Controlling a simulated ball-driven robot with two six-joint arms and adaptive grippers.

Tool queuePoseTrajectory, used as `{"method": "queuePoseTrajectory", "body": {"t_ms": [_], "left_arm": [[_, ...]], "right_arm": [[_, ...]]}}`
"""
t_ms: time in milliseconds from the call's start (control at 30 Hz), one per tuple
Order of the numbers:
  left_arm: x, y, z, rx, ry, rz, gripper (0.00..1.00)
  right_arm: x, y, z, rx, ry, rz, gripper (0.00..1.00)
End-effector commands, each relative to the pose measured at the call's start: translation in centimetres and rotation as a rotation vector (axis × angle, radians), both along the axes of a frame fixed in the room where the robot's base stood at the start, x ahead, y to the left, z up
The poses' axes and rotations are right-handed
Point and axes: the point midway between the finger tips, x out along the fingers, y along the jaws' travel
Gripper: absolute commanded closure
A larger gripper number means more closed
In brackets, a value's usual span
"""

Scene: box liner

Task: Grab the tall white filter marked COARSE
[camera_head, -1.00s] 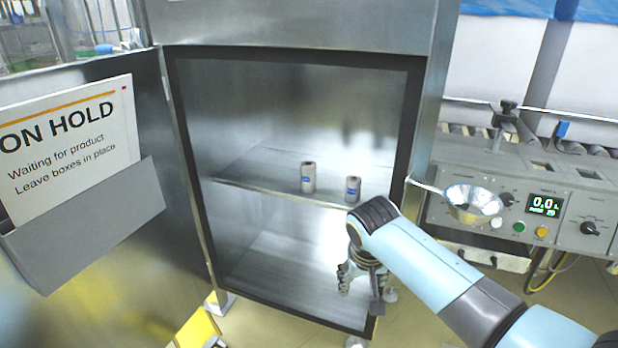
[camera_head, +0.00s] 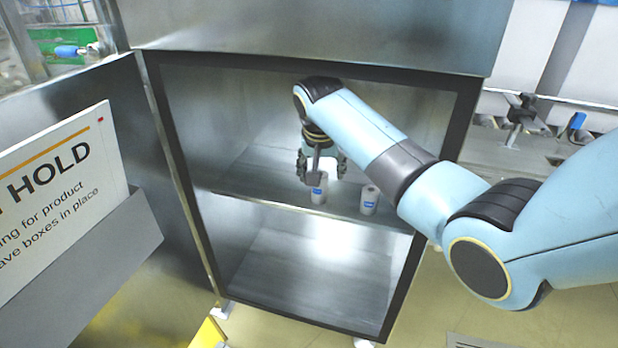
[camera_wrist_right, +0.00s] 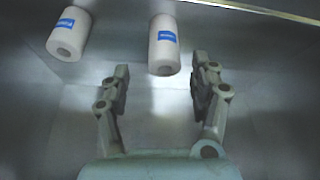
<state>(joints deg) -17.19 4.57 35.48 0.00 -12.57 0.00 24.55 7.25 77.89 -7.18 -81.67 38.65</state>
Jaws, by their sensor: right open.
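Two white cylindrical filters with blue labels stand on the middle shelf of the open steel cabinet. The left filter (camera_head: 319,188), partly covered by my right gripper (camera_head: 321,172), looks the taller one; the other filter (camera_head: 369,200) stands to its right. The label words are too small to read. In the right wrist view, one filter (camera_wrist_right: 163,48) lies just beyond the gap between the fingers of my open, empty right gripper (camera_wrist_right: 163,82). The second filter (camera_wrist_right: 69,34) is farther left there. My left gripper is out of view.
The cabinet's dark frame (camera_head: 462,110) surrounds the opening. The shelf's front edge (camera_head: 260,202) runs below the filters, with an empty lower compartment (camera_head: 310,265). An ON HOLD sign (camera_head: 70,190) stands in a grey holder at left.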

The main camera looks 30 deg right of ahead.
Motion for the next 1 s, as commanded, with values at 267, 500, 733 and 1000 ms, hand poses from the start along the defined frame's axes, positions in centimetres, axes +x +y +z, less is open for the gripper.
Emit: {"method": "queuePoseTrajectory", "body": {"t_ms": [267,500,733,1000], "left_arm": [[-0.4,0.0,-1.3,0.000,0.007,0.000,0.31],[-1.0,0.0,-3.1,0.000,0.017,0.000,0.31],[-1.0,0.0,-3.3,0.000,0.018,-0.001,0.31],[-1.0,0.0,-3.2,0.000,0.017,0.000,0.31]], "right_arm": [[0.8,-0.5,-2.9,0.000,0.002,0.001,0.38],[1.8,-1.0,-6.5,0.000,0.003,0.000,0.38],[2.2,-1.2,-7.1,0.000,0.000,0.001,0.38],[2.1,-1.2,-7.1,0.000,0.000,0.001,0.57]]}}
